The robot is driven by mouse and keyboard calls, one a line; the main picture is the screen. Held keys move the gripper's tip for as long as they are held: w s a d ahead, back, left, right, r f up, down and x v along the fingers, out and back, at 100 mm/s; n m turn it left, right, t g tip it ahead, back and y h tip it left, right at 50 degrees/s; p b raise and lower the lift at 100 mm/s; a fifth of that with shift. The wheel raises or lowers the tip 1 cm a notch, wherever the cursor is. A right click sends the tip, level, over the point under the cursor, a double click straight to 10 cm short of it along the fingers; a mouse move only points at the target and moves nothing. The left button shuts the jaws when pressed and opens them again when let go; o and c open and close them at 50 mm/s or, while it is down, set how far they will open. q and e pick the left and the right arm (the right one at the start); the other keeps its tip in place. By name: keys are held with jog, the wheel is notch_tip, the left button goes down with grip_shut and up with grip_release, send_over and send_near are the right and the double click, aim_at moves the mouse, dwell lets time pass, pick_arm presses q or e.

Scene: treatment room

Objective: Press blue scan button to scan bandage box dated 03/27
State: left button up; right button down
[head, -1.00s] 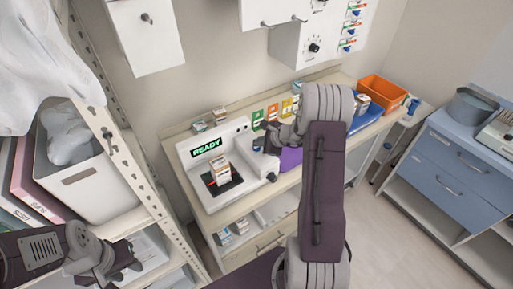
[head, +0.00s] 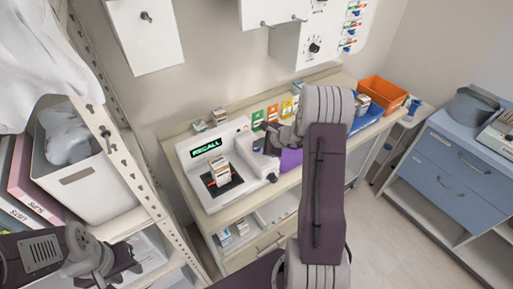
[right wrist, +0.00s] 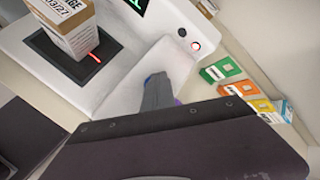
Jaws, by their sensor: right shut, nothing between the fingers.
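The bandage box (head: 219,171) stands upright on the scanner's dark pad; in the right wrist view the box (right wrist: 68,25) reads "03/27", with a red light line beside it. The white scanner (head: 190,190) shows "RECALL" in green on its display (head: 206,148). My right gripper (head: 266,140) is shut and empty at the scanner's right side; its fingertips (right wrist: 155,90) point down at the white casing. The blue scan button is not clearly seen; the fingers seem to cover it. My left gripper (head: 128,266) hangs by the shelf at lower left, its opening unclear.
Green, yellow and orange cards (head: 272,113) stand behind the scanner. A purple item (head: 291,158) lies right of it, and an orange bin (head: 382,94) is at the counter's far end. Small boxes sit on the shelf below. A metal shelf (head: 130,165) stands close on the left.

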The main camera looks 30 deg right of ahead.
aim_at(259, 149)
jog(key=shift+r+p, duration=0.45)
jog(key=shift+r, duration=0.35)
notch_tip(259, 149, up, 5)
jog(key=p, duration=0.3)
jog(key=shift+p, duration=0.4)
